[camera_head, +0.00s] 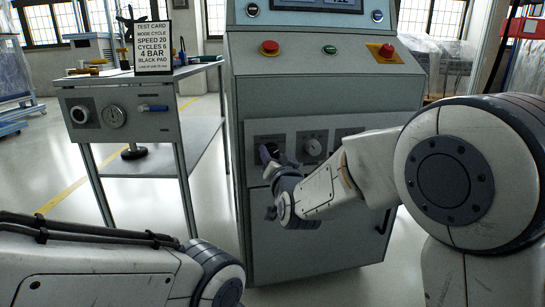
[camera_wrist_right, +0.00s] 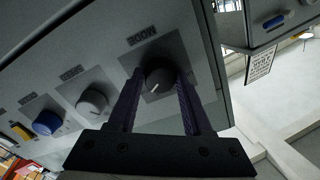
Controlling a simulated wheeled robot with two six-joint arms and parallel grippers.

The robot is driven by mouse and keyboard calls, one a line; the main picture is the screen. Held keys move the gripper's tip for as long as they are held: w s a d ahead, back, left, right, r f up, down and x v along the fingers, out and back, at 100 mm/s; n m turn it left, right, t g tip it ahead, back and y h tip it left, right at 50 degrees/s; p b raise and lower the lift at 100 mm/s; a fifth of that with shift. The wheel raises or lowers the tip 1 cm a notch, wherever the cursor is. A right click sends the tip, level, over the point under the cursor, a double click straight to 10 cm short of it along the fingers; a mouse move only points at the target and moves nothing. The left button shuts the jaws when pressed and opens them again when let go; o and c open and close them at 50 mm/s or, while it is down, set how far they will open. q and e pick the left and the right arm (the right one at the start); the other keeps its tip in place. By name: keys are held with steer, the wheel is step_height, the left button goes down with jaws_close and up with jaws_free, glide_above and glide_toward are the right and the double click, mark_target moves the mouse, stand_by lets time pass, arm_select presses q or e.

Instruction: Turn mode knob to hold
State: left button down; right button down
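In the head view the right gripper (camera_head: 267,157) is at the left end of the lower panel and partly hides the knob. Of my left arm only links show at lower left; its fingers are not visible.
A grey knob (camera_wrist_right: 92,102), a blue knob (camera_wrist_right: 47,123) and a yellow part (camera_wrist_right: 21,131) sit along the panel. Red (camera_head: 270,47) and green (camera_head: 330,50) buttons are above. A test card (camera_head: 153,47) stands on the side table (camera_head: 190,71) at left.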

stand_by(0.3)
steer(key=n+p, duration=0.2)
steer(key=n, duration=0.1)
steer(key=shift+n, duration=0.4)
steer(key=shift+d+n+p, duration=0.1)
steer(key=shift+n+p, duration=0.85)
steer(key=shift+n, duration=1.05)
steer(key=shift+f, duration=0.1)
steer(key=shift+c, duration=1.6)
jaws_free()
steer(key=shift+s, duration=0.1)
